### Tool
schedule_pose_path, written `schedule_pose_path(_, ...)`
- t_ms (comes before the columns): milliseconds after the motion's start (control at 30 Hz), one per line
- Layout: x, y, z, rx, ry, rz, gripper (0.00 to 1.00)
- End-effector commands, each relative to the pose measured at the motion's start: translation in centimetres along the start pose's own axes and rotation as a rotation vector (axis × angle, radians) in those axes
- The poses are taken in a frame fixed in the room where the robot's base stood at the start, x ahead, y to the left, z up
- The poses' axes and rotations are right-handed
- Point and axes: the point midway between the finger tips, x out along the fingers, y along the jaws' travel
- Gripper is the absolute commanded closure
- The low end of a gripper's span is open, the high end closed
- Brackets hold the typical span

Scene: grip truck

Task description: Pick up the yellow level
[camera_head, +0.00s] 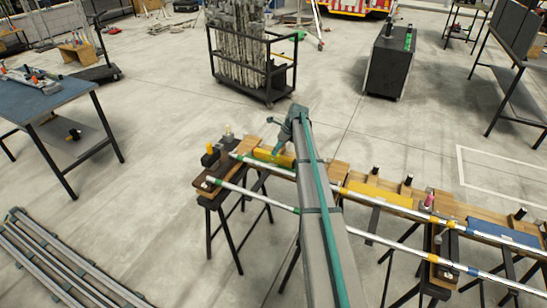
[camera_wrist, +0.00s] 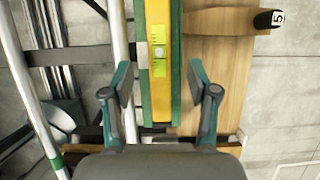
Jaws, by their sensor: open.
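The yellow level (camera_wrist: 159,98) is a long yellow bar with a bubble vial and green edges. In the wrist view it runs upright through the middle, beside a wooden board. In the head view the level (camera_head: 272,158) lies on the bench top at the left part, partly hidden by my arm. My gripper (camera_wrist: 160,85) is open, with one finger on each side of the level in the picture. No contact shows, and the height gap cannot be told. In the head view my gripper (camera_head: 283,140) is over the level's right part.
Silver poles (camera_head: 390,240) run along the bench beside the level. A wooden board (camera_wrist: 215,75) lies right of it, with a black item marked 5 (camera_wrist: 268,18). Another yellow piece (camera_head: 378,195) lies farther right. A metal cart (camera_head: 255,70) stands behind on open floor.

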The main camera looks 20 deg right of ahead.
Motion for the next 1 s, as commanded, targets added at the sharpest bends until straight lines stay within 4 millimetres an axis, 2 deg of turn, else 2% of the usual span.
schedule_pose_path(367, 2.7, 0.0, 0.1, -0.001, -0.001, 0.000, 0.41)
schedule_pose_path(600, 5.8, 0.0, 0.1, -0.001, -0.001, 0.001, 0.41)
schedule_pose_path(867, 6.4, 0.1, 0.0, -0.001, -0.002, -0.002, 0.41)
schedule_pose_path(1000, 6.4, 0.1, 0.0, -0.001, -0.002, -0.001, 0.61)
